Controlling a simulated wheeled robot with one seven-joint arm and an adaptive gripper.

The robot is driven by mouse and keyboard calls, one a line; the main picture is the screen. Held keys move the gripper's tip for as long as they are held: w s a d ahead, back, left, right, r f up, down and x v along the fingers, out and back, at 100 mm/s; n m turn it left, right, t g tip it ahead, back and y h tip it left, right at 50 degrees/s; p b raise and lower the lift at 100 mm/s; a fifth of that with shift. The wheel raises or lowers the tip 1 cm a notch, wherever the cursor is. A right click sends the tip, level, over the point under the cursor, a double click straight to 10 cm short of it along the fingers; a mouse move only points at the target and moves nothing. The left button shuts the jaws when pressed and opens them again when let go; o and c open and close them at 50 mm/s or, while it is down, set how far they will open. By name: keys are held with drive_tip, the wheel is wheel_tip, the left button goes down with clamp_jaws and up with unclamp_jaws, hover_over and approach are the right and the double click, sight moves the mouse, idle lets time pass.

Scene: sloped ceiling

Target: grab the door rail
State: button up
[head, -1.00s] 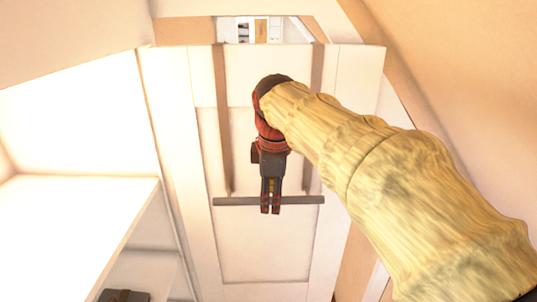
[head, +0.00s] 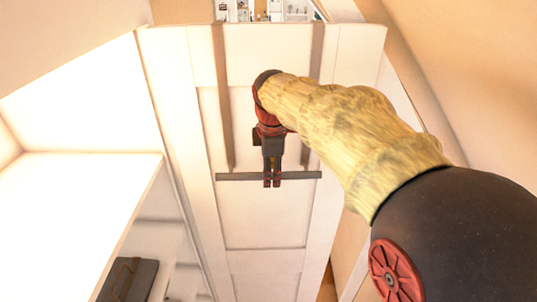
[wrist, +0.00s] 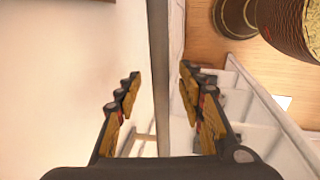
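The door rail (head: 228,177) is a dark grey horizontal bar across a pale panelled door (head: 262,218). Two brownish vertical strips run down to it. My gripper (head: 272,184) is at the middle of the rail in the head view, its fingers pointing down the picture and crossing the bar. In the wrist view my gripper (wrist: 158,100) has its fingers spread apart. The rail (wrist: 158,70) appears there as a grey upright strip in the gap between them, with the door on the left. Neither finger clearly touches it.
A bright white cabinet (head: 75,215) stands at the left, with a dark case (head: 128,280) low beside it. A tan sloped surface (head: 465,80) is at the right. The wrist view shows wooden floor (wrist: 205,45) and white structures (wrist: 245,110) at the right.

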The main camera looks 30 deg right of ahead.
drive_tip(key=shift+c, duration=1.3)
drive_tip(key=c, duration=0.7)
clamp_jaws()
